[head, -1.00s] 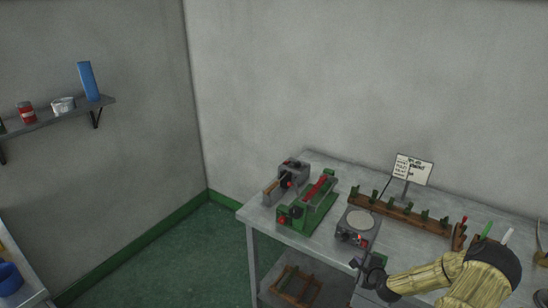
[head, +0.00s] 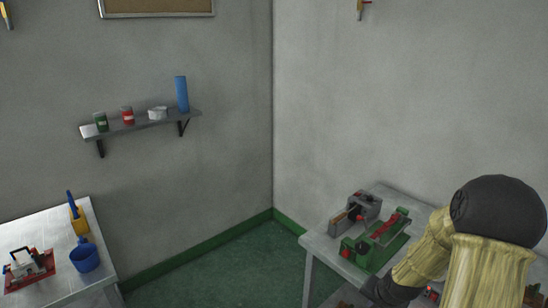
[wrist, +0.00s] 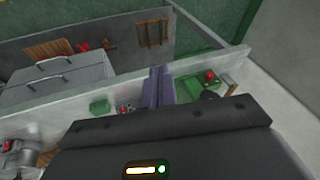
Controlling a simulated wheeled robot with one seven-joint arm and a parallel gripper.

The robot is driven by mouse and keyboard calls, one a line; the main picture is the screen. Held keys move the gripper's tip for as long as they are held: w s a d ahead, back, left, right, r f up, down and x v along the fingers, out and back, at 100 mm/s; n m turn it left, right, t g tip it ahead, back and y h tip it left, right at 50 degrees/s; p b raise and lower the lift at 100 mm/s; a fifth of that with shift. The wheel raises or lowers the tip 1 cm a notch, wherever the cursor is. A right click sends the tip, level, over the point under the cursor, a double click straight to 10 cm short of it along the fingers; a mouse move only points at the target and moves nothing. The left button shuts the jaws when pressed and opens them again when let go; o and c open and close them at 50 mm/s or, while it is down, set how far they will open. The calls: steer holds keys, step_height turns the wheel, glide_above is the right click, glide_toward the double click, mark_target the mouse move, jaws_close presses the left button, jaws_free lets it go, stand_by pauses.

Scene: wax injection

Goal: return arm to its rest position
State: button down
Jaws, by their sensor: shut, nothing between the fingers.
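My arm, in a tan ribbed sleeve with dark joints, fills the lower right of the head view, in front of the right table. My gripper (wrist: 158,86) shows in the wrist view as two purple-grey fingers pressed together with nothing between them. The fingers appear over the edge of the grey table (wrist: 40,125), close to the green machine with a red knob (wrist: 190,90). In the head view the fingertips cannot be made out; a dark part of my arm end is at the bottom edge.
The right table (head: 318,240) carries a grey machine (head: 366,205) and a green machine (head: 385,240), partly behind my arm. A wall shelf (head: 140,123) holds cans and a blue cylinder (head: 182,94). The left table (head: 40,228) holds a blue pot (head: 85,257). Green floor lies between.

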steer(key=s+a+r+n+g, duration=0.2)
steer(key=s+a+r+n, duration=0.6)
steer(key=s+a+r, duration=0.3)
steer(key=s+a, duration=0.1)
steer(key=s, duration=0.2)
